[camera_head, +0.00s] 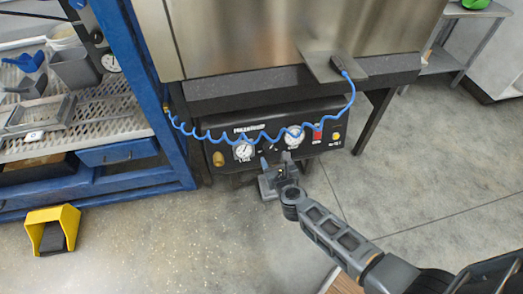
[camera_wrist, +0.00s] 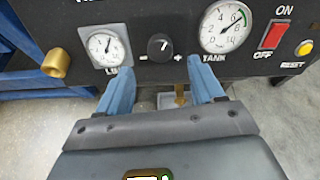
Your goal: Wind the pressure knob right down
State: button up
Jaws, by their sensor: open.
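The pressure knob (camera_wrist: 160,47) is a round black dial with a white mark, on the dark compressor panel between a minus and a plus sign. The mark points up and slightly right. My gripper (camera_wrist: 161,78) is open, its two blue-grey fingers spread to either side below the knob, with a gap between them and nothing held. In the head view my gripper (camera_head: 274,170) is in front of the panel's middle; the knob is too small to make out clearly. The small line gauge (camera_wrist: 104,47) is left of the knob, and the larger tank gauge (camera_wrist: 224,27) is right.
The red on/off switch (camera_wrist: 272,35) and yellow reset button (camera_wrist: 304,48) are at the panel's right. A brass fitting (camera_wrist: 56,63) is at its left. A coiled blue hose (camera_head: 205,136) hangs across the panel top. A yellow pedal (camera_head: 52,229) lies on the floor.

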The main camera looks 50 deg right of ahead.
aim_at(269, 148)
jog(key=b+x, duration=0.3)
jog(key=x, duration=0.3)
jog(key=shift+w+d+f, duration=0.1)
jog(key=shift+w+f, duration=0.2)
jog(key=shift+w+d, duration=0.3)
jog(key=c, duration=1.1)
